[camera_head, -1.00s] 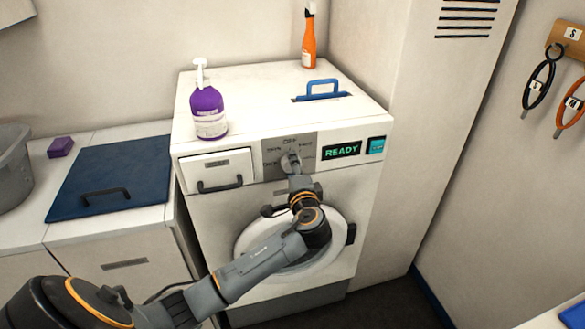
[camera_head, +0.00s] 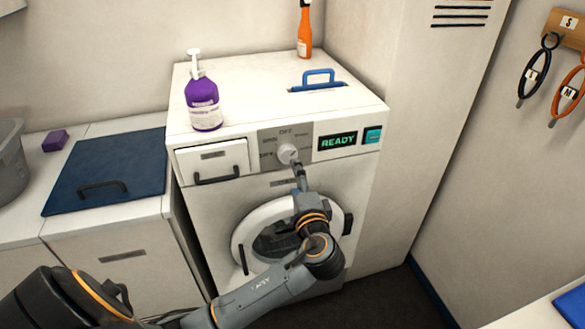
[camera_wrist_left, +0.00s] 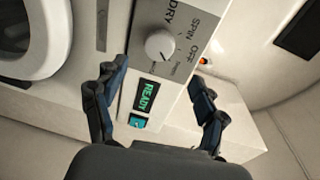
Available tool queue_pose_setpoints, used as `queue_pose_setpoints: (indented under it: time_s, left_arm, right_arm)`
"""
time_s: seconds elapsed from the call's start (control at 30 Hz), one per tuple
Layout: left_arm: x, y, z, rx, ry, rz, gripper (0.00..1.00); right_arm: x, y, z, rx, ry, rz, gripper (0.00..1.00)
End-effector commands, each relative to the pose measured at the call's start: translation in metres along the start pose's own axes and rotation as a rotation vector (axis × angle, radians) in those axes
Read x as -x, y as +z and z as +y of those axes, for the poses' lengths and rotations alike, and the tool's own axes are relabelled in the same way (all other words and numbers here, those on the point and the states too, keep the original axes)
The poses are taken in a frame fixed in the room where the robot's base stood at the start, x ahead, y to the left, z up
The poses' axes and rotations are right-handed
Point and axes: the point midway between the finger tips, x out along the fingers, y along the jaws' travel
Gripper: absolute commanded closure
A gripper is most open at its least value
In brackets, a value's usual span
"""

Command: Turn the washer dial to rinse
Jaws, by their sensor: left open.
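The washer (camera_head: 215,255) is white, with a round door and a grey dial panel (camera_head: 268,141) on its front. The washer dial (camera_head: 287,154) is a pale round knob, and it shows whole in the left wrist view (camera_wrist_left: 160,45). SPIN, OFF and DRY are readable around it there; where the dial points is too small to tell. The display (camera_head: 338,142) reads READY. My left gripper (camera_head: 299,172) is just below the dial in the head view. In the left wrist view its fingers (camera_wrist_left: 157,75) are spread apart and empty, with the dial beyond them, apart from it.
A purple pump bottle (camera_head: 204,105) and an orange spray bottle (camera_head: 304,35) stand on the washer top, by a blue handle (camera_head: 318,78). A drawer (camera_head: 212,160) is left of the dial. A counter with a blue panel (camera_head: 110,170) adjoins on the left.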

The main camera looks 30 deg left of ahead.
Motion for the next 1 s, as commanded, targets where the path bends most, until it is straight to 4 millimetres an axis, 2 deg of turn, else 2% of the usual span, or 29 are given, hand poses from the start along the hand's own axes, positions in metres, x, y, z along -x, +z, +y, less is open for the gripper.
queue_pose_setpoints:
  time_s: [0.1,0.23,0.8,0.87,0.93,0.97,1.0]
  left_arm:
    - [0.015,-0.001,0.001,0.000,0.002,0.001,0.28]
    - [0.023,0.000,0.000,-0.001,0.000,0.000,0.28]
    - [0.023,-0.001,0.003,-0.004,0.004,0.001,0.28]
    - [0.021,-0.003,0.012,-0.013,0.020,0.009,0.28]
    - [0.016,-0.008,0.035,-0.034,0.061,0.029,0.28]
    - [0.014,-0.010,0.050,-0.045,0.088,0.042,0.28]
    - [0.011,-0.014,0.073,-0.060,0.130,0.061,0.28]
  right_arm:
    - [0.000,0.000,0.000,0.000,0.000,0.000,0.58]
    - [0.000,0.000,0.000,0.000,0.000,0.000,0.58]
    - [0.000,0.000,0.000,0.000,0.000,0.000,0.58]
    - [0.000,0.000,0.000,0.000,0.000,0.000,0.58]
    - [0.000,0.000,0.000,0.000,0.000,0.000,0.58]
    - [0.000,0.000,0.000,0.000,0.000,0.000,0.58]
    - [0.000,0.000,0.000,0.000,0.000,0.000,0.58]
